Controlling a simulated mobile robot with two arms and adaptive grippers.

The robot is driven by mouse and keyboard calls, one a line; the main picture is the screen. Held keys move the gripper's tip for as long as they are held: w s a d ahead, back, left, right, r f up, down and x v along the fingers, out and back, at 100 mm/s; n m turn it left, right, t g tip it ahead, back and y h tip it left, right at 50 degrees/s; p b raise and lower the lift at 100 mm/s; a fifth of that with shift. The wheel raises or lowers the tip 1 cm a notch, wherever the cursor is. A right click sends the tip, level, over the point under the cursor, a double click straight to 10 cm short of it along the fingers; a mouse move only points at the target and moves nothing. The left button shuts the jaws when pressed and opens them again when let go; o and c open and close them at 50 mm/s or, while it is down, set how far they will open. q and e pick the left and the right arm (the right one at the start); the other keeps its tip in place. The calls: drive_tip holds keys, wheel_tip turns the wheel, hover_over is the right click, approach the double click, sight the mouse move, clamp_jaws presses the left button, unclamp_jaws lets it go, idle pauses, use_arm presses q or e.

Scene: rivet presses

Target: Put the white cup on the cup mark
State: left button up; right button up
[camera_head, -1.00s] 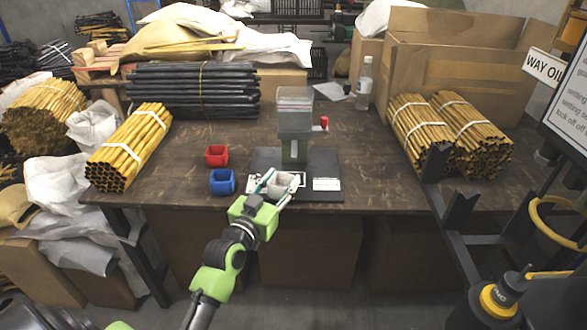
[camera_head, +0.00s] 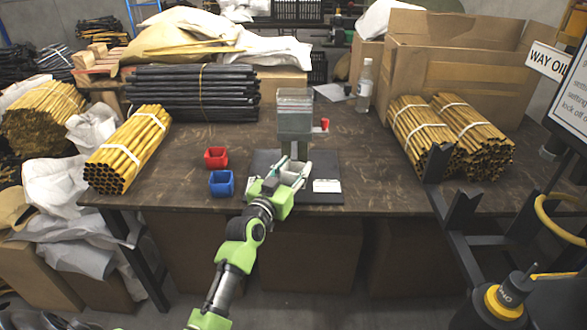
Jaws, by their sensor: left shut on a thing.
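The white cup (camera_head: 289,173) is between the fingers of my left gripper (camera_head: 286,174). That gripper is shut on it, over the dark base plate (camera_head: 325,165) in front of the rivet press (camera_head: 294,117). Fingers and arm cover part of the cup, and I cannot tell whether it touches the plate. The cup mark is not clear to see; the plate area under the cup is largely hidden by my gripper. My right gripper is not in view.
A red cup (camera_head: 215,157) and a blue cup (camera_head: 221,183) stand left of the base plate. A white label (camera_head: 326,186) lies on the plate's right. The press has a red-knobbed lever (camera_head: 324,124). Bundles of yellow tubes (camera_head: 130,148) flank the table; its right middle is clear.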

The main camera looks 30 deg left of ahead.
use_arm(q)
drive_tip(key=shift+f, duration=0.1)
drive_tip(key=o, duration=1.2)
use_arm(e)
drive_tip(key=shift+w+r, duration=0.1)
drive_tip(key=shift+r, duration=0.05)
